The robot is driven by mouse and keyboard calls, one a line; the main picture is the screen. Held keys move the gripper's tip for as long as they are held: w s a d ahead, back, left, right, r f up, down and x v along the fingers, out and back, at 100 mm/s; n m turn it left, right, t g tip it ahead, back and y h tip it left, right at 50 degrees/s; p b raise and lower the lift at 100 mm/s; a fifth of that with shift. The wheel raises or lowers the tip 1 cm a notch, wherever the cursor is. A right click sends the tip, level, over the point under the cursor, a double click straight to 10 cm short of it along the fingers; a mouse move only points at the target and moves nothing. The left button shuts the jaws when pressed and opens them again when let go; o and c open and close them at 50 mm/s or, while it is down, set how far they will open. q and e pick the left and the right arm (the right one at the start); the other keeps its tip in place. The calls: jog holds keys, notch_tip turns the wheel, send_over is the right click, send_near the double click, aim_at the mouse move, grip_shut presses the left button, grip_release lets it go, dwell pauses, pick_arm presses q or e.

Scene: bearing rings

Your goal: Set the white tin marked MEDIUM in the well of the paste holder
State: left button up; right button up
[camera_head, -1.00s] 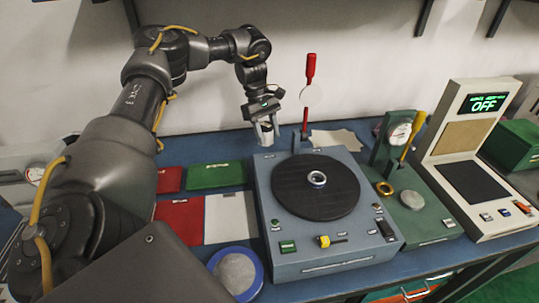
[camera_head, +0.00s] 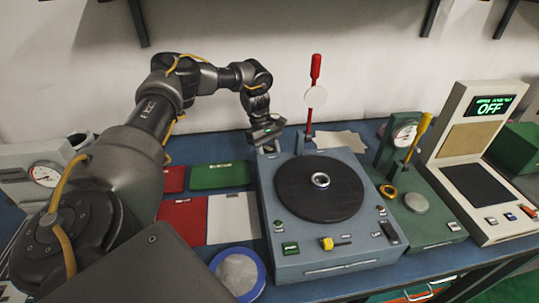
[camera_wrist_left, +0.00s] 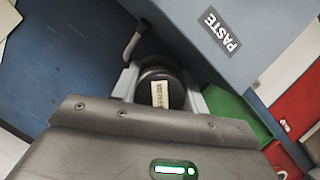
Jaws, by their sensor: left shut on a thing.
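My left gripper (camera_head: 268,147) is low at the back left corner of the blue-grey turntable machine. In the left wrist view its pale fingers (camera_wrist_left: 160,92) are shut on a round tin (camera_wrist_left: 175,88). The tin looks dark there and has a pale label whose text I cannot read for sure. A PASTE label (camera_wrist_left: 219,30) marks the blue-grey machine (camera_wrist_left: 205,65) close beside the tin. The paste holder's well is not clearly visible. Whether the tin touches anything below cannot be told. My right gripper is not in view.
A ring (camera_head: 320,180) lies on the black turntable (camera_head: 300,200). A red-handled tool (camera_head: 315,68) stands behind it. Green (camera_head: 220,176) and red (camera_head: 180,220) mats lie left, with a blue-rimmed dish (camera_head: 257,259) in front. A green gauge stand (camera_head: 430,222) is right.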

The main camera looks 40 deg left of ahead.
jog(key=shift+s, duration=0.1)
pick_arm(q)
jog(key=shift+f, duration=0.1)
jog(key=o, duration=0.9)
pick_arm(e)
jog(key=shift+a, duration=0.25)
pick_arm(q)
jog(key=shift+a+r, duration=0.1)
jog(key=shift+r, duration=0.3)
jog(key=p+v, duration=0.1)
jog(key=v, duration=1)
jog(key=shift+a+r, duration=0.1)
jog(key=shift+r, duration=0.1)
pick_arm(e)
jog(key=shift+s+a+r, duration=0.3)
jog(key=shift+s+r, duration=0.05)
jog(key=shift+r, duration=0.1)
